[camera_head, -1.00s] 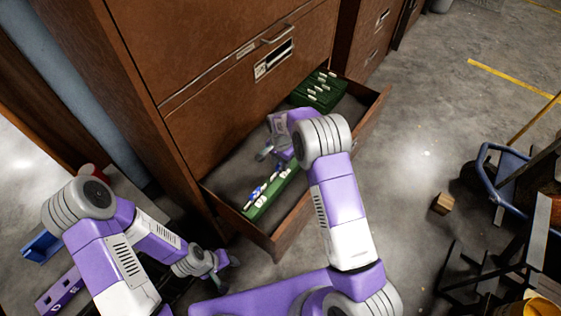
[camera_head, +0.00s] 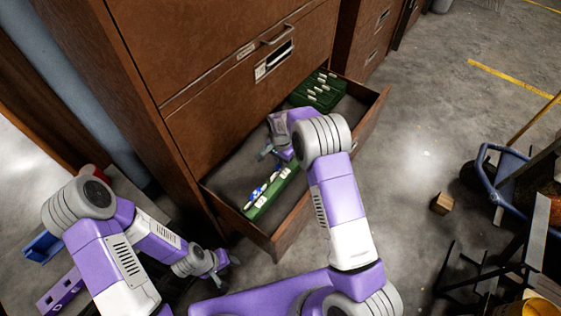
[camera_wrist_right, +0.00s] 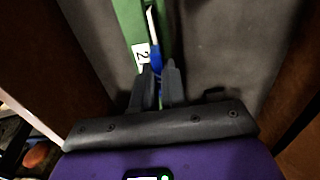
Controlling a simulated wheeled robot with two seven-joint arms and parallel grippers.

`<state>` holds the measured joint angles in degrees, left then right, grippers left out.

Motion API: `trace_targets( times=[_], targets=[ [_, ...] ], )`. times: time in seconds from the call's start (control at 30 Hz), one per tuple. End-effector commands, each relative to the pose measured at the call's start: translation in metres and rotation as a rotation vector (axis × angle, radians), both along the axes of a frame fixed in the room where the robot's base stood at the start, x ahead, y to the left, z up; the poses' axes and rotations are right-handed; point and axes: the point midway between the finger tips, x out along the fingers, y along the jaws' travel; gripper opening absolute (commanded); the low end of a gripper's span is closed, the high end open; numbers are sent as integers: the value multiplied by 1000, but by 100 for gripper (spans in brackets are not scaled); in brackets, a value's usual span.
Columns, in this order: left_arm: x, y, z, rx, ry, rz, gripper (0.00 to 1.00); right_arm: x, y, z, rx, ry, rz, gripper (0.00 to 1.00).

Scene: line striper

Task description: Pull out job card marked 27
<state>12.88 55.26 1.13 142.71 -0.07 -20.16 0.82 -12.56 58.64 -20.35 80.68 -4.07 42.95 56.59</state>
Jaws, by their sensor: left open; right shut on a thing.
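The pulled-out brown drawer (camera_head: 290,238) holds a near green card rack (camera_head: 262,207) and a far green card rack (camera_head: 318,101), each with several white-tabbed cards. My right gripper (camera_head: 268,157) reaches into the drawer at the near rack. In the right wrist view my right gripper (camera_wrist_right: 159,76) is shut on a thin blue-and-white job card (camera_wrist_right: 154,48), standing by the green rack (camera_wrist_right: 129,17). A white label (camera_wrist_right: 141,54) beside it shows a 2; the rest of its number is hidden or unreadable. My left gripper (camera_head: 222,265) is open and empty, outside the drawer at lower left.
The brown cabinet (camera_head: 215,100) rises behind the drawer, and the drawer walls stand close around my right gripper. A small wooden block (camera_head: 441,203) lies on the floor. A blue-framed cart (camera_head: 490,170) and clutter stand at the right.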

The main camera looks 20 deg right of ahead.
Motion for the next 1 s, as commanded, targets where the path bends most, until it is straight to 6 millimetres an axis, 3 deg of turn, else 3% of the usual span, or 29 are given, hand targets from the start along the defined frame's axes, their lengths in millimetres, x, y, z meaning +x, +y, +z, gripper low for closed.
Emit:
trace_targets(
  times=[0.53, 1.0],
  targets=[
    [0, 0, 8, 0, 0, 0, 43, 0, 0, 10, 0, 0, 0, 0],
    [0, 0, 25, 0, 0, 0, 43, 0, 0, 34, -1, 1, 0, 0]
  ],
)
